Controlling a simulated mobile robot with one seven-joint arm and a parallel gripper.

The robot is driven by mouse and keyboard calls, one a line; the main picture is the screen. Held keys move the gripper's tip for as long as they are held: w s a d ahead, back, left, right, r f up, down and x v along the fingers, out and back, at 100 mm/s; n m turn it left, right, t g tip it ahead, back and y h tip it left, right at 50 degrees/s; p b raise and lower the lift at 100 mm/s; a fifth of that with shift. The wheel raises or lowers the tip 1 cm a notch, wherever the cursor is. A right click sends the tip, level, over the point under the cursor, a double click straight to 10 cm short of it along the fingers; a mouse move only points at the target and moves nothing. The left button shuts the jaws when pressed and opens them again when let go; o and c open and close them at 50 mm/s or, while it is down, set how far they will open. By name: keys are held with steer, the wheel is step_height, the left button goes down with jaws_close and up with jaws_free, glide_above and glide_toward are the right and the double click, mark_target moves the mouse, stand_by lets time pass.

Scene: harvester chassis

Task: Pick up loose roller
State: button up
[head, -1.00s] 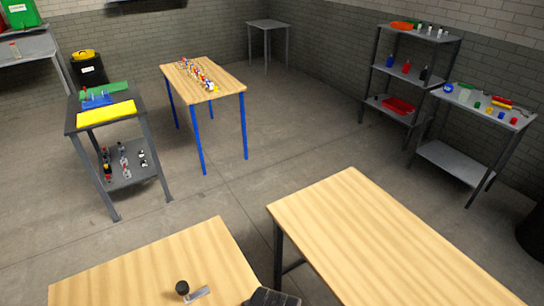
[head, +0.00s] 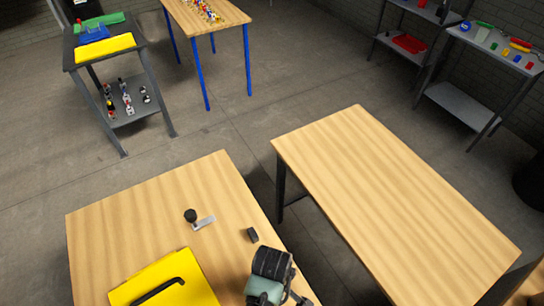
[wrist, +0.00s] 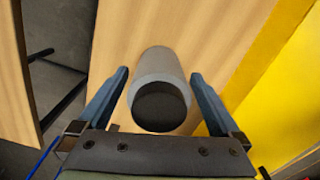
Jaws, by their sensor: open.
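The loose roller (wrist: 158,68) is a grey cylinder with a dark round end, over the wood tabletop in the wrist view. My gripper (wrist: 160,74) is open, with one blue finger on each side of the roller. Gaps show between the roller and both fingers, so it is not gripped. I cannot tell the height between them. In the head view, my dark and grey-green gripper end (head: 265,286) is at the front of the left table. A small dark piece (head: 252,235) lies just beyond it; I cannot tell whether it is the roller.
A yellow case (head: 165,278) with a black handle stands left of my gripper, close by in the wrist view (wrist: 285,80). A black knob with a grey bracket (head: 203,222) lies farther back. A bare wooden table (head: 390,200) stands right, across a gap.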

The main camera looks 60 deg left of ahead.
steer(key=shift+f, duration=0.25)
jaws_close()
stand_by(0.3)
